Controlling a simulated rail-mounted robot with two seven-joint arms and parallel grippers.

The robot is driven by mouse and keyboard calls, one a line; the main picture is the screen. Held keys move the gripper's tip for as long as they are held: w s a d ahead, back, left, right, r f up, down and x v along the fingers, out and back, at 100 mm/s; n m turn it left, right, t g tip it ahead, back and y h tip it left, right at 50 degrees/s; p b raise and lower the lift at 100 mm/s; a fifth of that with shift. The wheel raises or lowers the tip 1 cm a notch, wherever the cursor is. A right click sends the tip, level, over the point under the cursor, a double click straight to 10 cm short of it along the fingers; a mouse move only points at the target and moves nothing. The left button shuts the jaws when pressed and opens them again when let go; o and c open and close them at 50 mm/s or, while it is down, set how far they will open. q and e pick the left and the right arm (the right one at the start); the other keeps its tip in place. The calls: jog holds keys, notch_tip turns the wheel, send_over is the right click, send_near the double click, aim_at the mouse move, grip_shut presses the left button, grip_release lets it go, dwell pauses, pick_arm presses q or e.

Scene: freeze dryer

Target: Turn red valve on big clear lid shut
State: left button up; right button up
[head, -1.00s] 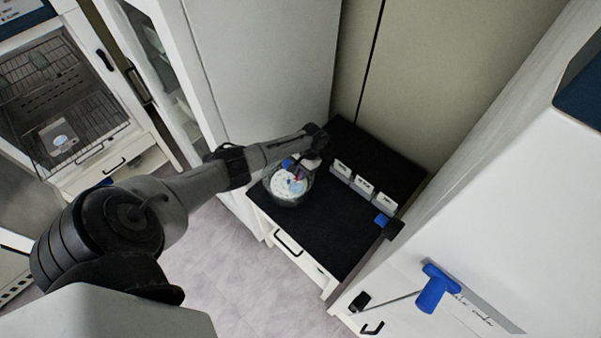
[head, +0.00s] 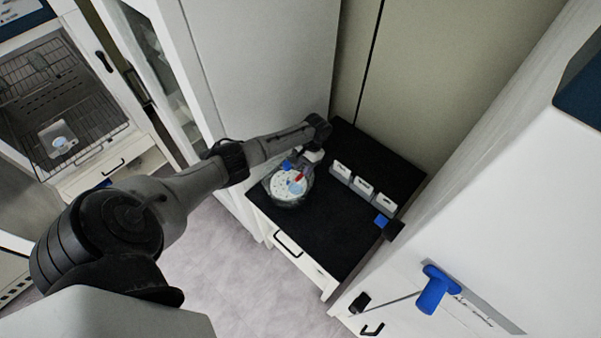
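The big clear lid (head: 281,198) is a round, see-through dome with white and pale blue contents showing. It sits at the left edge of the black-topped bench. The small red valve (head: 300,176) shows at the lid's upper right side. My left gripper (head: 300,165) hangs from the arm's end right by the red valve, with a blue part (head: 286,165) beside it. The fingers are too small and partly hidden, so I cannot tell whether they touch the valve or are open. My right gripper is not in view.
A tall white cabinet (head: 258,70) stands behind my arm. The bench's front part is clear.

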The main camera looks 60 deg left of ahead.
pick_arm(q)
jog(key=b+v, duration=0.1)
jog(key=v, duration=0.9)
jog(key=shift+f, duration=0.1)
dwell(0.3)
